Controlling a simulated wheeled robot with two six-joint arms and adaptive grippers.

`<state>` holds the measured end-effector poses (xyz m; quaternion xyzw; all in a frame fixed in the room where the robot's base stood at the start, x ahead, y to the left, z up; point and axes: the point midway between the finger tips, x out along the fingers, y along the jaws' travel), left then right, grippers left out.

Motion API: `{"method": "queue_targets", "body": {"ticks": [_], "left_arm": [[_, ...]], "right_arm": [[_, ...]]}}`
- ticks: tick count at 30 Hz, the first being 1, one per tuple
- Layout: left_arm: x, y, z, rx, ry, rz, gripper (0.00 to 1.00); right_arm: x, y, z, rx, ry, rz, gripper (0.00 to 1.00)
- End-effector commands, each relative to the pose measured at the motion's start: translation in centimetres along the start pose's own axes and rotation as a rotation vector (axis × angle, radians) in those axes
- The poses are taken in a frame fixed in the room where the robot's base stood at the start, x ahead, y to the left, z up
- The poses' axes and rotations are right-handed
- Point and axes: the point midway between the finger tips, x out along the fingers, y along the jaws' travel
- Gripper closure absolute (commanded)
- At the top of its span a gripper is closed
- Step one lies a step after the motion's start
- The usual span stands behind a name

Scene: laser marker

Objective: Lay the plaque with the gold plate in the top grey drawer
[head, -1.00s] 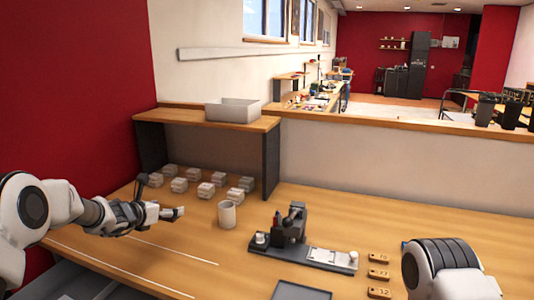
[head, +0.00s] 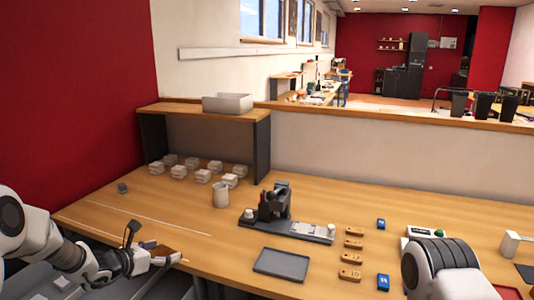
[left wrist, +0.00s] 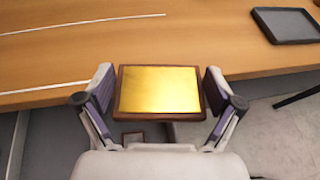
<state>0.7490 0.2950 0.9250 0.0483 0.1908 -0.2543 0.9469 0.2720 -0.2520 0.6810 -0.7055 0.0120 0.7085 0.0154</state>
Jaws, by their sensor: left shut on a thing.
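The plaque with a gold plate (left wrist: 160,90) is held level between the fingers of my left gripper (left wrist: 160,92). Its brown edge also shows in the head view (head: 166,254). My left gripper (head: 160,258) is shut on it by its two sides, at the table's front left edge. A grey drawer area (left wrist: 60,140) shows below the table edge, partly hidden by the gripper; it also shows at the bottom left of the head view. I cannot tell which drawer level it is. My right gripper is out of view; only my right arm shows.
A dark tray (head: 282,264) lies near the table's front edge. The marking machine (head: 275,205), a white cup (head: 221,195) and several pale stacked blocks (head: 203,176) stand farther back. A small dark-framed square (left wrist: 133,138) shows below the plaque.

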Motion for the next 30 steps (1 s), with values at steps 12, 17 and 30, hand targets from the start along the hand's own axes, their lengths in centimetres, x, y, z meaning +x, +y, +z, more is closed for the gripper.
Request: {"method": "queue_targets", "body": {"ticks": [12, 17, 30], "left_arm": [[-9.6, -15.8, -13.9, 0.121, -0.002, -0.319, 0.48], [-12.8, -20.4, -14.9, 0.154, -0.002, -0.381, 0.48], [-13.7, -21.5, -14.9, 0.164, 0.0, -0.394, 0.48]], "right_arm": [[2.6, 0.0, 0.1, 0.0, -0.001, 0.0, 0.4], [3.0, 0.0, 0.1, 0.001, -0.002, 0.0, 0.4], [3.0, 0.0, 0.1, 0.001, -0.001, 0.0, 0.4]]}}
